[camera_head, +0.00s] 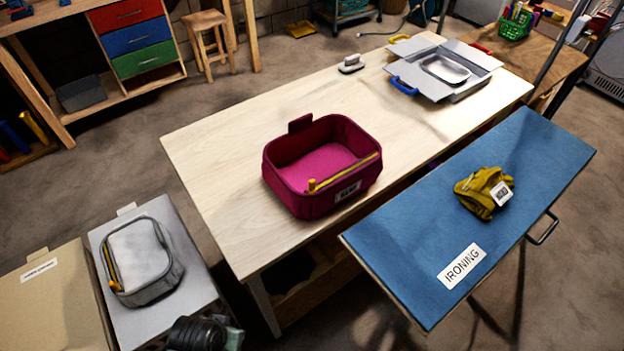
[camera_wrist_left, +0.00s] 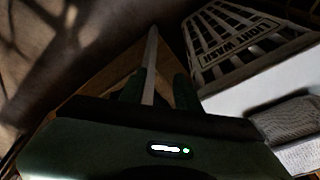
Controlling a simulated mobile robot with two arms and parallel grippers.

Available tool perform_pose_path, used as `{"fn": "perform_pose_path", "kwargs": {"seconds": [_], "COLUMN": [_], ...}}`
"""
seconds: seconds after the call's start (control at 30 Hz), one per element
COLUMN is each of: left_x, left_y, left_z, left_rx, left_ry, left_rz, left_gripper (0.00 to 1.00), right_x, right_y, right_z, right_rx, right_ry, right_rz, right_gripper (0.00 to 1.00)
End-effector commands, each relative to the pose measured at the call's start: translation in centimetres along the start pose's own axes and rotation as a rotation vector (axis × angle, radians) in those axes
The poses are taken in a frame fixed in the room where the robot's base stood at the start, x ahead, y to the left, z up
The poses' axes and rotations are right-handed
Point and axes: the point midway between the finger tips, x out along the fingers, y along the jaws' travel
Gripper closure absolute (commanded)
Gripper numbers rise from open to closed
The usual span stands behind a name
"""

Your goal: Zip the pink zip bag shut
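The pink zip bag (camera_head: 308,200) sits upright on the pale wooden table, with its top open and its pink inside showing. A yellow zip strip (camera_head: 347,173) lies along its front rim, with a small yellow upright piece at its left end. A tab stands up at its back rim, and a white label is on its front. In the left wrist view my left gripper (camera_wrist_left: 160,90) shows two dark fingers held apart, with nothing seen gripped. A dark part of my arm shows at the bottom of the head view, left of the table. My right gripper is not in view.
A grey bag (camera_head: 174,277) with a yellow zip sits on a box at left. The blue ironing board (camera_head: 400,262) holds a crumpled yellow item (camera_head: 474,194). A grey case (camera_head: 483,59) lies at the table's far end. The table (camera_head: 222,170) is clear around the pink bag.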

Motion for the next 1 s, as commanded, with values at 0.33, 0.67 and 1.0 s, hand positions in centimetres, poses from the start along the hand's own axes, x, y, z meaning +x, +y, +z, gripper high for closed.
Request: {"fn": "perform_pose_path", "kwargs": {"seconds": [0.33,0.67,1.0], "left_x": [-10.3,-16.3,-19.1], "left_y": [-0.4,3.1,8.8], "left_z": [-2.7,-10.3,-20.8], "left_rx": [-0.005,0.191,0.48], "left_ry": [0.046,0.272,0.603], "left_rz": [-0.006,0.136,0.373], "left_gripper": [0.67,0.67,0.67], "right_x": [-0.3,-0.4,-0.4], "right_y": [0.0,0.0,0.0], "right_z": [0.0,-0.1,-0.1], "right_rx": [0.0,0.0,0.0], "right_ry": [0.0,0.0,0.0], "right_rz": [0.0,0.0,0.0], "right_gripper": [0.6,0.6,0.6]}}
